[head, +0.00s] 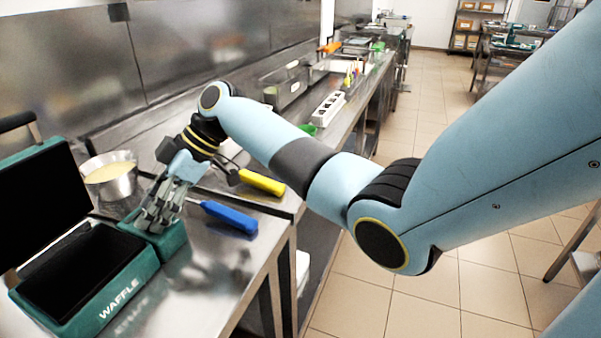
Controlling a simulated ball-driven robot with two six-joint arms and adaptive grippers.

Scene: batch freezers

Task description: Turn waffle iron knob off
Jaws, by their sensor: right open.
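The green waffle iron (92,292) stands open at the lower left on the steel counter, its dark lid raised at the left. Its front is lettered "WAFFLE". A green side part (163,240) joins its right side. My right gripper (152,222) points down over this part, with its fingers open and very close to it or touching; I cannot tell which. The knob is not visible and may be hidden by the fingers. My left gripper is not in view.
A steel pot of yellow batter (110,175) stands behind the iron. A blue-handled tool (230,217) and a yellow-handled tool (262,182) lie right of my gripper. A white power strip (327,108) lies farther back. The counter's front right is clear.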

